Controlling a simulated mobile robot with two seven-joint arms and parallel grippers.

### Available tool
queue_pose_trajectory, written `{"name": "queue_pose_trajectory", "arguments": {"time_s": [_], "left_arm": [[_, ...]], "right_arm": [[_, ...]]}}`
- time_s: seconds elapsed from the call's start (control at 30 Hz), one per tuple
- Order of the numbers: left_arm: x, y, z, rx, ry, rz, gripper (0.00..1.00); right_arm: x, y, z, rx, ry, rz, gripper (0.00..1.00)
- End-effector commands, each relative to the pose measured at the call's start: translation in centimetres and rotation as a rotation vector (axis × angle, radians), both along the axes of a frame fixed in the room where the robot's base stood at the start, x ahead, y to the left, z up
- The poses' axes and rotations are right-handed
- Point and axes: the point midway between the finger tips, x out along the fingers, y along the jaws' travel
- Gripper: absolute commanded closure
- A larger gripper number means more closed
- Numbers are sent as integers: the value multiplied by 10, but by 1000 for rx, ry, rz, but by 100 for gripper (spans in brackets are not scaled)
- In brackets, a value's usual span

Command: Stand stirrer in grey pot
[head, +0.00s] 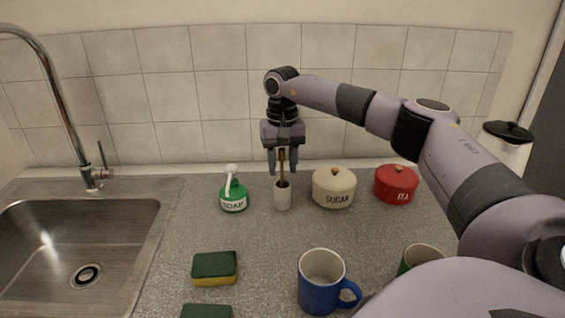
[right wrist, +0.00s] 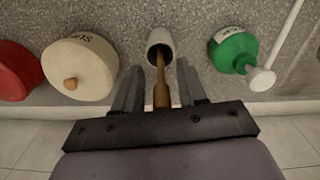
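The grey pot (head: 283,198) is a small, pale, narrow cup on the counter, between the soap bottle and the sugar jar. It also shows in the right wrist view (right wrist: 159,38). The brown wooden stirrer (head: 282,170) is upright with its lower end inside the pot's mouth; in the right wrist view the stirrer (right wrist: 161,92) runs from the mouth back between my fingers. My right gripper (head: 283,168) is above the pot, pointing down, its fingers apart on either side of the stirrer with gaps showing. The stirrer's lower tip is hidden in the pot. My left gripper is not in view.
A green soap bottle (head: 233,193) stands left of the pot. A cream sugar jar (head: 333,188) and red tea jar (head: 396,184) stand right. A blue mug (head: 321,283), another mug (head: 420,256) and sponges (head: 215,267) are nearer. A sink (head: 60,250) is left.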

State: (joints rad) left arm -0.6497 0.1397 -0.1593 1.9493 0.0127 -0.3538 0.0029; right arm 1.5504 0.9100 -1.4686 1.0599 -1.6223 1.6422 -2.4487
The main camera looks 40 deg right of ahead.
Motion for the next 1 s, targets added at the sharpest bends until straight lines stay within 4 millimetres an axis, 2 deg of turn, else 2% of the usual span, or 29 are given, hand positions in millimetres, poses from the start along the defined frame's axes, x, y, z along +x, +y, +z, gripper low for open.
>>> {"name": "queue_pose_trajectory", "arguments": {"time_s": [0.17, 0.27, 0.5, 0.7, 0.83, 1.0], "left_arm": [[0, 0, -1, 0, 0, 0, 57], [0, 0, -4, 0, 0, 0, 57], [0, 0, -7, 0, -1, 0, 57], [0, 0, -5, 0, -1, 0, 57], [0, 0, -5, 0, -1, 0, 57], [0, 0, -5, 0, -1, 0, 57]], "right_arm": [[1, 0, 9, 0, -4, 1, 59], [1, 0, 25, 1, -6, 1, 59], [1, 1, 78, 1, -5, 1, 59], [1, 1, 111, 0, -2, 1, 59], [1, 0, 121, 0, -2, 1, 59], [0, 0, 124, 0, 0, 1, 59]]}}
